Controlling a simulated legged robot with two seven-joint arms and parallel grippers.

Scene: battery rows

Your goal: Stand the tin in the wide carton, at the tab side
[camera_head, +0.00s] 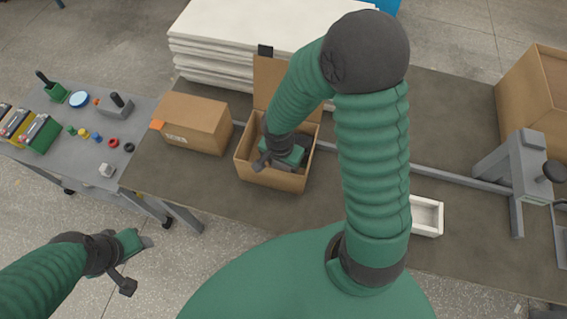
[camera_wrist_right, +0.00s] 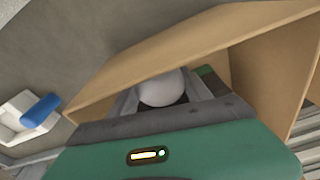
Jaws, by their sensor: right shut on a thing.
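The open carton (camera_head: 272,178) stands on the workbench in the head view, its tall back flap raised with a black tab (camera_head: 265,50) at the top. My right gripper (camera_head: 285,160) reaches down into it. In the right wrist view the gripper's fingers are shut on a pale, rounded thing, the tin (camera_wrist_right: 163,88), with a carton wall (camera_wrist_right: 190,40) close beyond it. The tin is hidden in the head view, and its contact with the carton floor cannot be told. My left gripper (camera_head: 128,265) hangs over the floor at lower left, with its finger gap unclear.
A closed carton (camera_head: 193,123) with an orange tab stands left of the open one. A white tray (camera_head: 426,228) lies to the right, a grey press-like fixture (camera_head: 515,165) beyond it. White sheets (camera_head: 235,30) are stacked behind. A side table (camera_head: 85,165) at left holds small parts.

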